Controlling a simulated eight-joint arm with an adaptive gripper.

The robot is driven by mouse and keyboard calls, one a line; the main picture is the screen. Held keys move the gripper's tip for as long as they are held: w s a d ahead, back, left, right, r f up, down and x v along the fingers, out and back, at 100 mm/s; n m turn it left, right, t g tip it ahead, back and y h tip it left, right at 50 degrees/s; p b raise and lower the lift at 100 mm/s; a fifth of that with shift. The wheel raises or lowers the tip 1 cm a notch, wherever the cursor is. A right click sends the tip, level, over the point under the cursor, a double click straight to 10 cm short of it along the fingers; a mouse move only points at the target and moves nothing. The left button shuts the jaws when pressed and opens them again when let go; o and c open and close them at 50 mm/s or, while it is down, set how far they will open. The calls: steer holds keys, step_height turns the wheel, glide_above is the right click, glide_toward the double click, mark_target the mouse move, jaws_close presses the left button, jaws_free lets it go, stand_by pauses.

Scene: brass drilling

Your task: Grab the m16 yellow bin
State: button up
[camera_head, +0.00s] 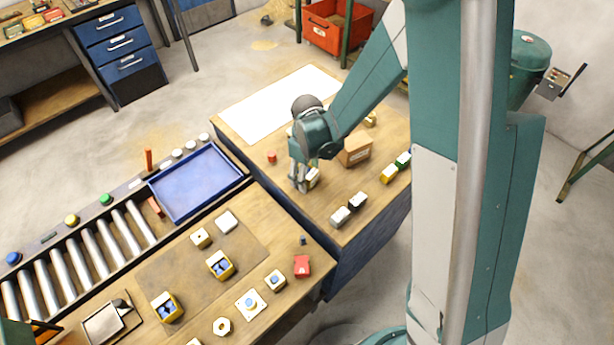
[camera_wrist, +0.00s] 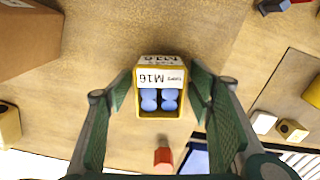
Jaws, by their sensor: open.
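The M16 yellow bin (camera_wrist: 160,78) stands on the wooden table in the wrist view, between my two fingers. It has a white label reading M16 and several blue rounded pieces inside. My gripper (camera_wrist: 160,92) is open, with a green-padded finger on either side of the bin and a visible gap at each side. In the head view my gripper (camera_head: 302,184) points down at the table, and the bin (camera_head: 313,178) is partly hidden by the fingers.
A cardboard box (camera_head: 355,150) stands close beside my gripper. A small red block (camera_head: 271,157) lies to its left, and a white sheet (camera_head: 280,103) lies behind. More small bins (camera_head: 341,217) stand near the table's front edge. A blue tray (camera_head: 195,182) is to the left.

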steer(key=shift+c, duration=0.3)
steer(key=c, duration=0.9)
steer(key=shift+r, duration=0.1)
steer(key=shift+r, duration=4.85)
